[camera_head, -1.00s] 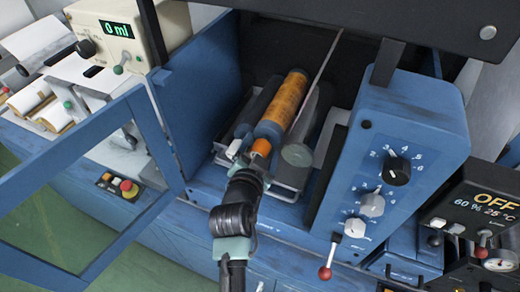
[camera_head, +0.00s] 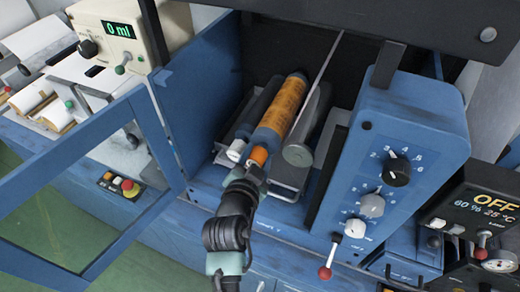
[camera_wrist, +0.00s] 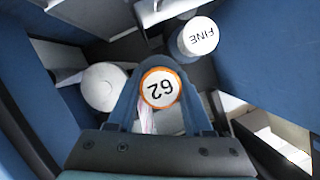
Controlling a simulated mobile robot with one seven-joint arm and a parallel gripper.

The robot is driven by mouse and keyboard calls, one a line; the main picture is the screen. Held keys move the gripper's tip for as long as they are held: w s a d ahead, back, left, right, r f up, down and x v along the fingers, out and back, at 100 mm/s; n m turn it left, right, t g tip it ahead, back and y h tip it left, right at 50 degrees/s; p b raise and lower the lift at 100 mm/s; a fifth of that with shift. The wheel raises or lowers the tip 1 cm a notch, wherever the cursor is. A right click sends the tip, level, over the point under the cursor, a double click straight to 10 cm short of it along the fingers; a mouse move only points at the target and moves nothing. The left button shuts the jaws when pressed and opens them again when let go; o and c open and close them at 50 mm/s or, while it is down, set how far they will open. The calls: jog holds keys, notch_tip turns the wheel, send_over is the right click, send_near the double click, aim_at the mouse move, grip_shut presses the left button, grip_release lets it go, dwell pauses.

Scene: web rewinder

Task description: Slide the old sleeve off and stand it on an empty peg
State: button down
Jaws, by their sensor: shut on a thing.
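The sleeve (camera_head: 283,106) is an orange cylinder with a grey-blue band near its front, lying tilted inside the open blue machine. Its round orange-rimmed end (camera_wrist: 160,89), marked 62, sits between my fingers in the wrist view. My gripper (camera_head: 254,169) is shut on this front end. The sleeve's far end is still inside the machine bay, and I cannot tell how far along its support it sits. No empty peg can be made out in these views.
A white-ended roller marked FINE (camera_wrist: 198,37) lies close beside the sleeve. A grey roller (camera_head: 298,154) is close on its right. The blue door frame (camera_head: 90,190) stands open at left; the knob panel (camera_head: 400,165) bounds the right. White rolls (camera_head: 28,100) lie far left.

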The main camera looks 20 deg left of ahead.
jog(key=s+b, duration=0.1)
jog(key=s, duration=1.1)
jog(key=shift+s+a, duration=0.2)
jog(key=shift+s, duration=0.05)
dwell(0.5)
grip_release()
jog(key=shift+f, duration=0.1)
jog(key=shift+s, duration=0.1)
dwell(0.4)
jog(key=v, duration=0.8)
jog(key=shift+s+r+b, duration=0.25)
jog(key=shift+s+b, duration=0.05)
jog(key=shift+s, duration=0.05)
dwell(0.7)
jog(key=shift+w, duration=0.1)
dwell(0.4)
